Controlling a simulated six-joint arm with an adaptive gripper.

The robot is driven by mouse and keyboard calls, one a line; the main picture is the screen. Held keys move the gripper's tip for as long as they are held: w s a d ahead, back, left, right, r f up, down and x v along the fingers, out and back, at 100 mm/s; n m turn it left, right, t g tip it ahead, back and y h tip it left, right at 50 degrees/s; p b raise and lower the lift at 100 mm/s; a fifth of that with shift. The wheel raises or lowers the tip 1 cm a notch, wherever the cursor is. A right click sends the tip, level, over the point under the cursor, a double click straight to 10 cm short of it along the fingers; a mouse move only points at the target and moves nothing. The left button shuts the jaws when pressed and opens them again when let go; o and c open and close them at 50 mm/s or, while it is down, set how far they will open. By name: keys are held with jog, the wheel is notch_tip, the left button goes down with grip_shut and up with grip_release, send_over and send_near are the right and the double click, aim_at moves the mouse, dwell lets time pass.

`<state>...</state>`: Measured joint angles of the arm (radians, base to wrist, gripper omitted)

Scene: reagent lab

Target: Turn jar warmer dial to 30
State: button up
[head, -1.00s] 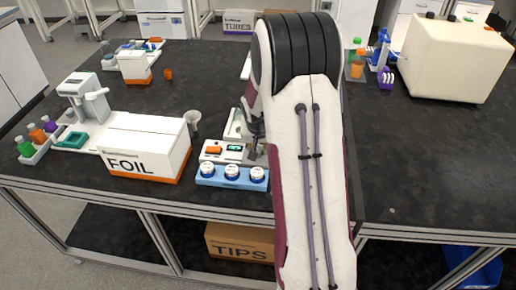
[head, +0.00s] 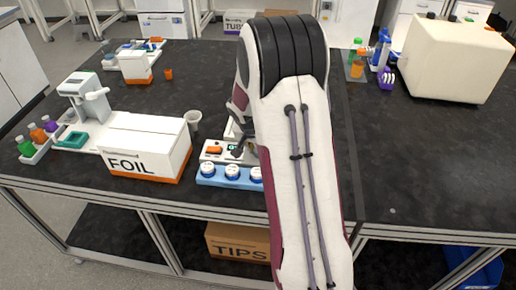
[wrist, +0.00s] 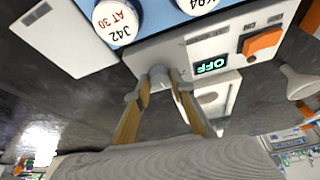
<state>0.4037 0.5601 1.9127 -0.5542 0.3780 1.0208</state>
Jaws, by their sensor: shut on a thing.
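The jar warmer (head: 205,158) is a white unit on the black bench, partly hidden by my arm in the head view. In the wrist view its white panel (wrist: 215,48) carries an orange ON/OFF switch (wrist: 262,42) and a small display (wrist: 211,66) reading OFF, upside down in the picture. The light grey dial (wrist: 159,74) sits on the panel between the fingertips of my gripper (wrist: 160,88). The two fingers are closed in on it from both sides. Any dial markings are hidden or too small to read.
A blue rack (head: 210,181) with white-lidded jars stands along the warmer's front; one lid (wrist: 116,20) reads J42 AT 30. A FOIL box (head: 140,150) and a grey cup (head: 193,120) stand to the left. A cream machine (head: 455,60) stands at the back right; the right bench is otherwise mostly clear.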

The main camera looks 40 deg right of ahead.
jog(key=shift+m, duration=0.7)
jog(key=o, duration=1.1)
jog(key=shift+r, duration=0.1)
jog(key=v, duration=1.1)
jog(key=shift+a+r, duration=0.35)
jog(key=shift+w, duration=0.1)
